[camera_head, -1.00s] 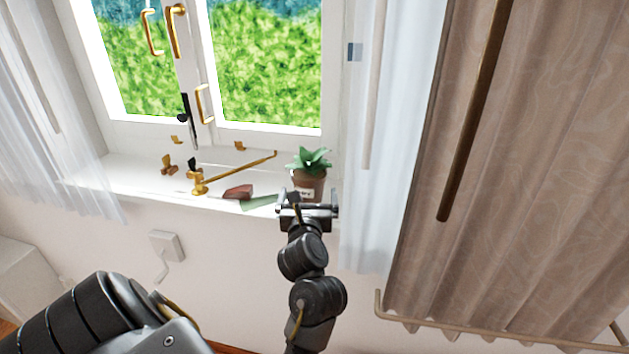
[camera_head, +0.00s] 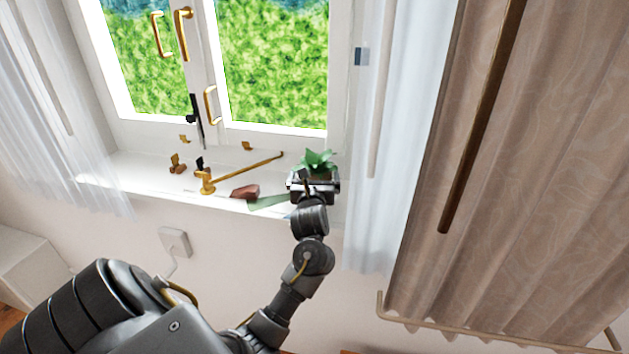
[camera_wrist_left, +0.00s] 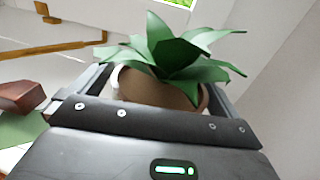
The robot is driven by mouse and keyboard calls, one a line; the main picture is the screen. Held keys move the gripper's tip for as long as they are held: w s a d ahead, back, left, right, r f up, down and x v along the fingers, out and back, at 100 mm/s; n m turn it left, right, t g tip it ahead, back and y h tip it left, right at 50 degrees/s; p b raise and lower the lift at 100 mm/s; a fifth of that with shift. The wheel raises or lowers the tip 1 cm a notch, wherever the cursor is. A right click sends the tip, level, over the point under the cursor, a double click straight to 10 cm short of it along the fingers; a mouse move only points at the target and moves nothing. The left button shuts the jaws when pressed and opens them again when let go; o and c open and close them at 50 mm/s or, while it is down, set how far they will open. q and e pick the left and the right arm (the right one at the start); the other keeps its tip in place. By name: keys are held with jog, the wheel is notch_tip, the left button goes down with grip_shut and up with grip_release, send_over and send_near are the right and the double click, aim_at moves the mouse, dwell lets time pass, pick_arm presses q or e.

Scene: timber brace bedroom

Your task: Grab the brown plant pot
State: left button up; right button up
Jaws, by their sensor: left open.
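The brown plant pot (camera_head: 322,177) with a green leafy plant stands upright at the right end of the white windowsill. My left gripper (camera_head: 314,186) is at the pot, in front of it, and hides most of it in the head view. In the left wrist view the pot (camera_wrist_left: 150,88) sits between the two fingers of my open left gripper (camera_wrist_left: 158,90), one finger on each side. I cannot tell whether either finger touches it. The pot's lower part is hidden behind the gripper body. My right gripper is not in view.
A brass window stay (camera_head: 240,172), a reddish-brown block (camera_head: 245,192) and a flat green piece (camera_head: 268,202) lie left of the pot. A sheer white curtain (camera_head: 385,150) hangs close on its right. The window (camera_head: 270,75) is behind.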

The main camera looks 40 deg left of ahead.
aim_at(315, 149)
pick_arm(q)
jog(key=shift+d, duration=0.1)
jog(key=shift+c, duration=0.3)
jog(key=shift+r, duration=0.1)
jog(key=c, duration=1.3)
jog(key=shift+o, duration=0.2)
notch_tip(315, 149, up, 9)
jog(key=shift+w+f+b, duration=0.1)
jog(key=shift+f+b, duration=0.1)
jog(key=shift+b, duration=0.5)
jog(key=shift+r, duration=0.65)
